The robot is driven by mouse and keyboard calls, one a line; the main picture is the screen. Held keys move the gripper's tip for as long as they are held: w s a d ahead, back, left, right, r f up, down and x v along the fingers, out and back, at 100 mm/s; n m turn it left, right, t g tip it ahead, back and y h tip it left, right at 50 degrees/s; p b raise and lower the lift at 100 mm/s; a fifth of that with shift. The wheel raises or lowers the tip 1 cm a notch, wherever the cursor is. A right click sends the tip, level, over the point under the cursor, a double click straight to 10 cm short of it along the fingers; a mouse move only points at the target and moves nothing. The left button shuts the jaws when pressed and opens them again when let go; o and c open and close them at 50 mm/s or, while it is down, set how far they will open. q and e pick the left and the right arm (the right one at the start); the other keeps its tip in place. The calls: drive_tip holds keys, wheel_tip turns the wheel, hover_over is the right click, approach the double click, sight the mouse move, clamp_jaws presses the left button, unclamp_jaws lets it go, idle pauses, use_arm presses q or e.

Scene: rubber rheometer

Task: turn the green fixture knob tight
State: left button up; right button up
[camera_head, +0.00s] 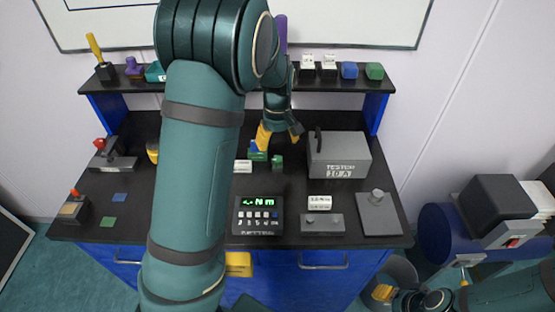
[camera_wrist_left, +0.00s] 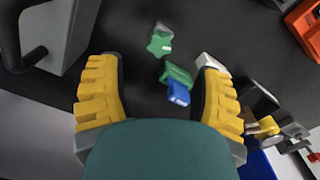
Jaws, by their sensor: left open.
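A green star-shaped knob (camera_wrist_left: 160,42) shows in the left wrist view, on the dark bench top. In the head view a green piece (camera_head: 277,163), apparently this knob, stands left of the grey tester box. A green and blue piece (camera_wrist_left: 177,85) is close beside it; this piece also shows in the head view (camera_head: 257,154). My left gripper (camera_head: 280,135) is open above and behind these pieces. Its yellow fingers (camera_wrist_left: 158,75) are wide apart with nothing held; the knob appears beyond the fingertips. Part of my right gripper (camera_head: 384,293) shows at the lower right, its jaws unclear.
The grey tester box (camera_head: 338,158) with a black handle stands right of the knob. A keypad display (camera_head: 258,215), a grey block (camera_head: 322,224) and a grey plate (camera_head: 378,215) sit at the front. A shelf (camera_head: 330,85) with small items spans the back. My left arm hides the bench's left middle.

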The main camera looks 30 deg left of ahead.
sight(278, 159)
use_arm(q)
wheel_tip(278, 159, down, 7)
drive_tip(key=shift+f+b, duration=0.15)
drive_tip(key=shift+b, duration=0.15)
drive_tip(key=shift+o, duration=0.2)
clamp_jaws()
drive_tip(key=m, duration=0.4)
drive_tip(key=shift+m, duration=0.4)
